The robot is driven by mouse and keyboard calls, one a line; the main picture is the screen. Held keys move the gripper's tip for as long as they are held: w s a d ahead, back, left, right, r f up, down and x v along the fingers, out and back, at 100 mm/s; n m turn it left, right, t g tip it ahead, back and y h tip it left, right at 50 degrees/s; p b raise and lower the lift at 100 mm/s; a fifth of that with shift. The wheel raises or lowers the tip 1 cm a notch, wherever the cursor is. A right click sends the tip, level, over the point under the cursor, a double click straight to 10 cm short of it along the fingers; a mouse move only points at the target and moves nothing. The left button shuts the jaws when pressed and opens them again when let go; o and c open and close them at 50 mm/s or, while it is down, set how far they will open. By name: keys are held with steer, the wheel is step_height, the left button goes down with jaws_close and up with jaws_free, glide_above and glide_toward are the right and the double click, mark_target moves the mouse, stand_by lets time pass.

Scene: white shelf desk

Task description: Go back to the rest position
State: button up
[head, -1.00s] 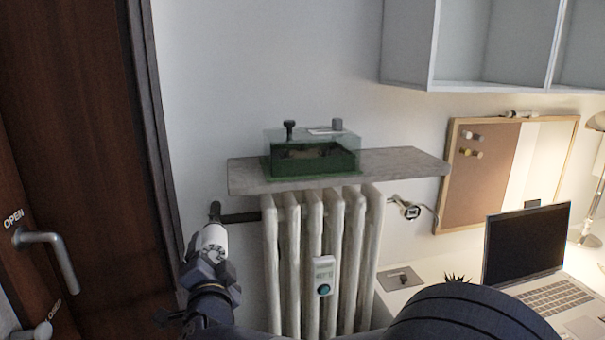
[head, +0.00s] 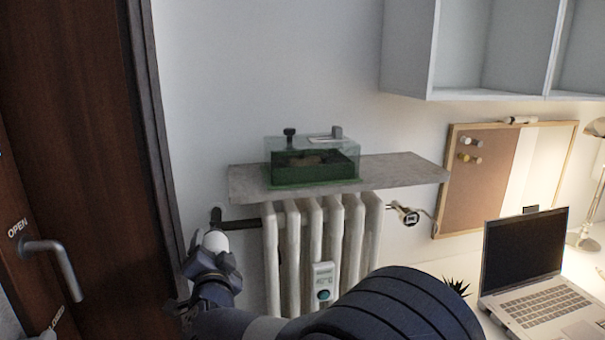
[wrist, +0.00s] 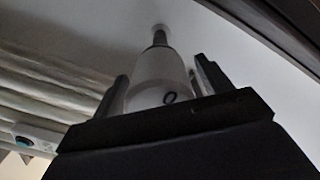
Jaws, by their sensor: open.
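My gripper (head: 212,250) is at the lower left of the head view, at the white radiator valve knob (head: 216,240). In the wrist view my gripper (wrist: 163,85) is open, with one dark finger on each side of the white knob (wrist: 158,80). A dark mark shows on the knob. The knob sits on a pipe stem that runs to the wall. I cannot tell whether the fingers touch the knob. The lower part of the knob is hidden by my gripper.
The white radiator (head: 290,250) stands right beside my gripper, under a stone shelf (head: 400,170) with a green box (head: 312,165). A dark wooden door (head: 80,130) with a handle (head: 52,262) is close on the left. A laptop (head: 525,250) stands on the right.

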steer(key=n+p, duration=0.4)
steer(key=p, duration=0.1)
steer(key=shift+r, duration=0.15)
steer(key=n+p, duration=0.3)
steer(key=p, duration=0.2)
steer(key=s+d+r+n+g, duration=0.1)
steer(key=s+d, duration=0.3)
steer(key=s, duration=0.4)
steer(key=shift+s+d+n+g, duration=0.2)
steer(key=shift+s+n+g, duration=0.1)
steer(key=shift+s+g, duration=0.15)
steer(key=shift+r, duration=0.1)
